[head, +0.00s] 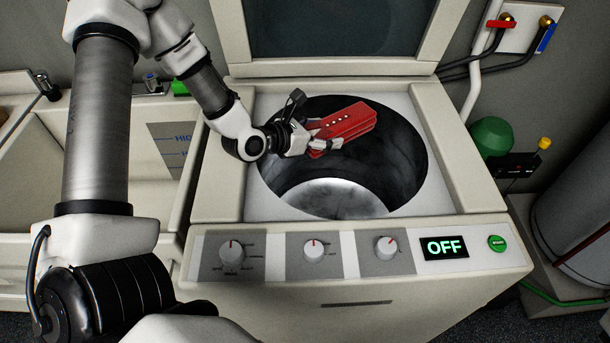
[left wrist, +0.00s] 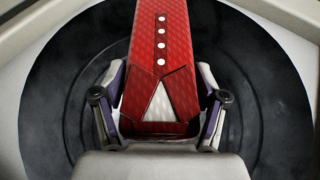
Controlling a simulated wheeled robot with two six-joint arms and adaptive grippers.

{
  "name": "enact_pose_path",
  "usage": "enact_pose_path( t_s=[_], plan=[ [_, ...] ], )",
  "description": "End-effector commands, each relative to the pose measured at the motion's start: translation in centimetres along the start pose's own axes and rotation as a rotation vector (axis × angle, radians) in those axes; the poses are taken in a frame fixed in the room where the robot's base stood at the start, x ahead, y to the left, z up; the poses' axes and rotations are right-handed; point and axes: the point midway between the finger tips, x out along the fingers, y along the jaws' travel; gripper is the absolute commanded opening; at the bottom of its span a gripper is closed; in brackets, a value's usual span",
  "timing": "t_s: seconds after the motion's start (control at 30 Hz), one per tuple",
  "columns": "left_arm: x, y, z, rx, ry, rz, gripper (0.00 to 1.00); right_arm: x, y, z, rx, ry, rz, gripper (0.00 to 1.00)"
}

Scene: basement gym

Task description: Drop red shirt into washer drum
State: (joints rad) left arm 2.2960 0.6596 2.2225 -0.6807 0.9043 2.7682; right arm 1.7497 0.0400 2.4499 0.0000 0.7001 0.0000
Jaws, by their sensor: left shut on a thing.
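The red shirt (head: 345,125) is a folded, boxy bundle with a row of white buttons. My left gripper (head: 325,143) is shut on its near end and holds it over the open washer drum (head: 400,170). In the left wrist view the shirt (left wrist: 160,60) runs away from the fingers, which clasp it from both sides at the collar (left wrist: 160,125). The dark drum (left wrist: 255,85) shows around it. The drum is round with a pale, shiny bottom, and I see nothing in it. My right gripper is not in view.
The washer lid (head: 340,30) stands open behind the drum. The front panel (head: 350,255) has three knobs, an OFF display (head: 444,247) and a green button (head: 497,243). A utility sink (head: 60,150) is at the left; hoses and taps (head: 505,25) are at the right.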

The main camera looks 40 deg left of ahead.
Motion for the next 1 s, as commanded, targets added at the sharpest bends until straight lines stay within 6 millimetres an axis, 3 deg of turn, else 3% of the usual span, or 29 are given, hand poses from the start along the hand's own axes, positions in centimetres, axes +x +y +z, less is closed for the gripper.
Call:
enact_pose_path(
  t_s=[0.2, 0.23, 0.3, 0.73, 1.0],
  plan=[
    [0.0, 0.0, 0.0, 0.001, -0.001, 0.000, 0.31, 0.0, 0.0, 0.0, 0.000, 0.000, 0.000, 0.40],
    [0.0, 0.0, 0.0, 0.001, -0.001, 0.000, 0.76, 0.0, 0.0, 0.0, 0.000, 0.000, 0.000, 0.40],
    [0.0, 0.0, 0.0, 0.001, -0.001, 0.000, 1.00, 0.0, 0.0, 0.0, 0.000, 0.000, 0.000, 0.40],
    [-0.4, 0.1, 0.0, -0.001, -0.002, 0.003, 1.00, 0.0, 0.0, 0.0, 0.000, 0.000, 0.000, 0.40],
    [-4.3, 0.2, 0.1, -0.010, -0.005, 0.006, 1.00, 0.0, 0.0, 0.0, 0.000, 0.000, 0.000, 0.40]
  ],
)
